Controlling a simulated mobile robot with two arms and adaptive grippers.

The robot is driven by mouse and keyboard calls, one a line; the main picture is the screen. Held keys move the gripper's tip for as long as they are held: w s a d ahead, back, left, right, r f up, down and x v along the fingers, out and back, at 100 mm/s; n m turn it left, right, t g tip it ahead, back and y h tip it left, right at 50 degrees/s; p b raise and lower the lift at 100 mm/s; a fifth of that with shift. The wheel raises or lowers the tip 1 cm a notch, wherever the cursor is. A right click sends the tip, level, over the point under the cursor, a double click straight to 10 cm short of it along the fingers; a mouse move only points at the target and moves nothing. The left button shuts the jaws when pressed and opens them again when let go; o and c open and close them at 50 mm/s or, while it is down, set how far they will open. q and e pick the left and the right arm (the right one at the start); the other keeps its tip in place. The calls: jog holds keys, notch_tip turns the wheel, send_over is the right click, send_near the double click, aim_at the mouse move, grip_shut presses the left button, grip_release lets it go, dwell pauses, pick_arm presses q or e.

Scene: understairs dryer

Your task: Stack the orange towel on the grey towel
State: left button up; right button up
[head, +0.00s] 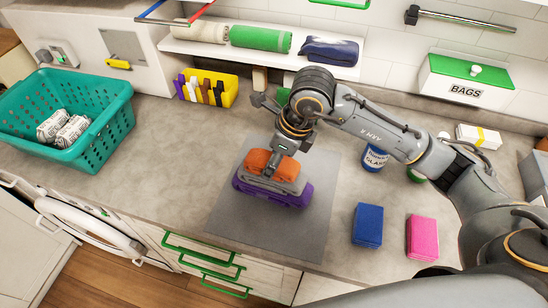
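An orange towel (256,161), folded, is on top of a folded grey towel (252,180), with a folded purple towel (262,194) at the bottom. The pile is on a grey mat (296,230) on the counter. My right gripper (274,162) points down over the orange towel. A dark finger lies across the towel's near side, and the other finger is hidden. I cannot tell whether it grips the towel. The orange towel appears to rest on the grey one. My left gripper is not in view.
A blue folded cloth (368,225) and a pink one (422,237) lie right of the mat. A yellow bin (215,92), a blue jar (374,160) and a shelf (262,53) are behind. The mat's front is clear.

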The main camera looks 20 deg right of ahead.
jog(key=o, duration=1.2)
jog(key=shift+r+p, duration=0.15)
jog(key=shift+p, duration=0.2)
jog(key=shift+d+r, duration=0.1)
jog(key=shift+r, duration=0.15)
jog(key=b+v, duration=0.2)
jog(key=v, duration=0.9)
jog(key=shift+s+d+r, duration=0.1)
jog(key=shift+r, duration=0.15)
